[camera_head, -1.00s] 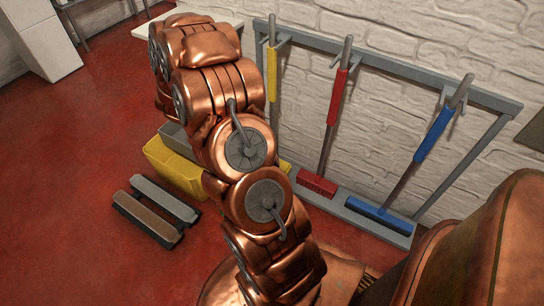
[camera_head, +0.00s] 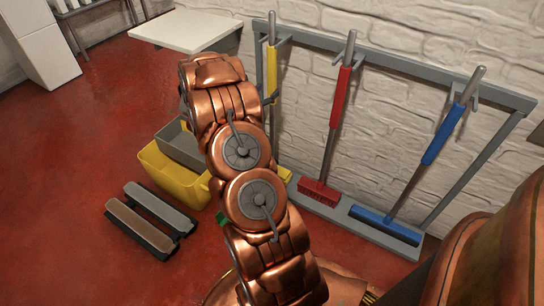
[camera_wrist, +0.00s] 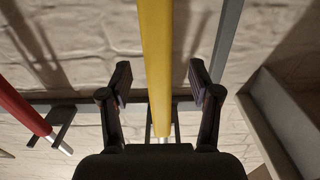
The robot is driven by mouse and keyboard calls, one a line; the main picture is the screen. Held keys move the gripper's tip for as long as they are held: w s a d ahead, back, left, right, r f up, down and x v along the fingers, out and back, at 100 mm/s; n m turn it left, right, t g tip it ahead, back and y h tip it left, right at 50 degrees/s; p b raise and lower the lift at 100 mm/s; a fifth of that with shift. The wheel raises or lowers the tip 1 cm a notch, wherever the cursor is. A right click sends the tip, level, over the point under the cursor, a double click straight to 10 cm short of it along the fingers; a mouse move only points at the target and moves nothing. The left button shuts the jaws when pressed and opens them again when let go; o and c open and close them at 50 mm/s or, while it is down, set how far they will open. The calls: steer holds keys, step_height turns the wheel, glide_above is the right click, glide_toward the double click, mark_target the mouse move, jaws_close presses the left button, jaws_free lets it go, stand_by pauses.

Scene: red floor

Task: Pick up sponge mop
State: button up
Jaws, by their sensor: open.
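The tool with the yellow handle (camera_head: 272,68) hangs upright on the grey wall rack, leftmost of the three. Its lower part is mostly hidden behind my arm in the head view, so I cannot see its head clearly. In the wrist view the yellow handle (camera_wrist: 157,45) runs down the middle of the picture, in line with the gap between my fingers. My gripper (camera_wrist: 160,75) is open, with one finger on each side of the handle and neither visibly touching it. How deep the handle sits between the fingers is unclear.
A red-handled brush (camera_head: 338,98) and a blue-handled brush (camera_head: 438,140) lean on the rack (camera_head: 390,66) to the right. A yellow bucket (camera_head: 170,176) and two low brush-like blocks (camera_head: 140,225) (camera_head: 160,205) stand left on the red floor. A white shelf (camera_head: 186,30) juts out behind.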

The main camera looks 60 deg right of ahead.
mark_target(271, 90)
steer(key=d, duration=0.2)
steer(key=d+b, duration=0.1)
steer(key=shift+s+d+f, duration=0.1)
steer(key=shift+f, duration=0.2)
steer(key=shift+d+r, duration=0.1)
steer(key=shift+d, duration=0.25)
steer(key=shift+c, duration=0.2)
jaws_close()
